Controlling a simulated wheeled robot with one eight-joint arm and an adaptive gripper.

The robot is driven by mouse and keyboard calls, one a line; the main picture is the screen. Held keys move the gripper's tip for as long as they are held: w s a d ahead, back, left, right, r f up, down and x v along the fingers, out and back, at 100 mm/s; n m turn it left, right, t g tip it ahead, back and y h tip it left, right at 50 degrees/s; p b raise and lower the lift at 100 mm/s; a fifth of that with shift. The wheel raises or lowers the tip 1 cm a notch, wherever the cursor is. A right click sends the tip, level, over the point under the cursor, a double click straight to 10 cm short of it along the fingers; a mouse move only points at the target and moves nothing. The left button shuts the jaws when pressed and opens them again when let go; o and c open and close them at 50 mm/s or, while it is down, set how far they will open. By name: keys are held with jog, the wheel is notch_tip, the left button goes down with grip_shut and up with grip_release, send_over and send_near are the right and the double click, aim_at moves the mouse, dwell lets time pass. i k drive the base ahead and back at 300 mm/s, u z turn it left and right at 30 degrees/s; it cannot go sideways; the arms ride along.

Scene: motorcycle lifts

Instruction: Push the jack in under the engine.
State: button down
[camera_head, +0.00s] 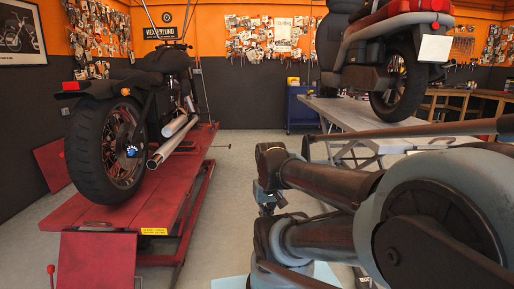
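A black motorcycle (160,75) stands on a red lift (165,205) at left, seen from behind. Its engine is mostly hidden behind the rear wheel (108,150) and the silver exhaust pipes (172,142). I cannot make out a jack under it. A thin dark rod (221,146) sticks out past the lift's right edge, near the front; I cannot tell what it belongs to. My arm fills the lower right. A small dark part at its far end, perhaps my gripper (269,199), is mostly hidden by the arm links and lies right of the lift.
A second motorcycle (398,60) stands on a raised grey lift (350,114) at right. A blue cabinet (300,108) stands by the back wall. The lift's red ramp (97,262) and a red-knobbed lever (51,271) are at lower left. Grey floor (235,165) is clear between the lifts.

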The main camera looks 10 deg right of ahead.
aim_at(195, 150)
jog(key=z, duration=0.6)
jog(key=i, duration=3.55)
jog(key=u, duration=0.95)
